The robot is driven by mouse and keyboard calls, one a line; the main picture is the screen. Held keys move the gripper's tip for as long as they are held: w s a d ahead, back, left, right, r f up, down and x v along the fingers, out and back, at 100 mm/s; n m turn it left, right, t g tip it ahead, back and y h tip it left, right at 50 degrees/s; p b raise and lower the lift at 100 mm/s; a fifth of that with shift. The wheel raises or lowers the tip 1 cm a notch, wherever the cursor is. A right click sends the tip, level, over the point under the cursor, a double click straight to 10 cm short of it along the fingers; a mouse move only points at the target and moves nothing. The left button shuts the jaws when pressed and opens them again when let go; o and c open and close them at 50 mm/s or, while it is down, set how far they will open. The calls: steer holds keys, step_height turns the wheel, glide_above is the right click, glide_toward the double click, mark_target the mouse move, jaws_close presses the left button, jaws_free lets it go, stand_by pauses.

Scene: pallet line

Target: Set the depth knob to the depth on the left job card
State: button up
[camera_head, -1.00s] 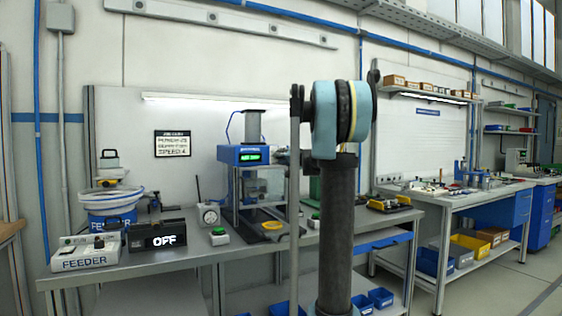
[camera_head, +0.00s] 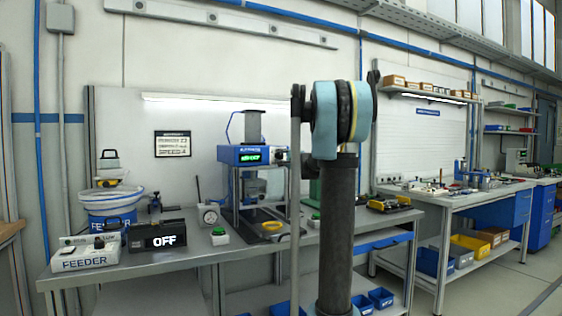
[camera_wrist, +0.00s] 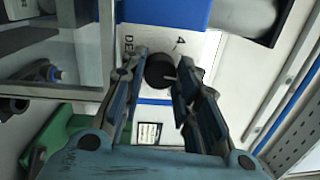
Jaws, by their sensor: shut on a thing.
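The black round depth knob (camera_wrist: 160,71) sits on a white label panel (camera_wrist: 190,46) in the wrist view. A "4" and part of a word starting "DE" show beside it. A light pointer mark shows on the knob's right side. My gripper (camera_wrist: 163,68) is shut on the knob, one finger at each side. In the head view, the blue press head (camera_head: 232,155) carries a lit green display (camera_head: 250,155), too blurred to read. A framed job card (camera_head: 172,144) hangs on the wall to its left; its last line looks like "SPEED 4", and its other lines are blurred.
On the bench stand a feeder bowl (camera_head: 112,203), a white feeder box (camera_head: 86,254), a black box reading OFF (camera_head: 158,236), a dial gauge (camera_head: 209,214) and a green button box (camera_head: 220,236). A yellow ring (camera_head: 271,226) lies below the press head.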

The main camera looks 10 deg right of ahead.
steer(key=shift+s+a+f+m, duration=0.15)
steer(key=shift+m, duration=0.45)
steer(key=o, duration=1.1)
steer(key=v, duration=1.1)
steer(key=shift+s+f, duration=0.15)
steer(key=shift+s, duration=0.2)
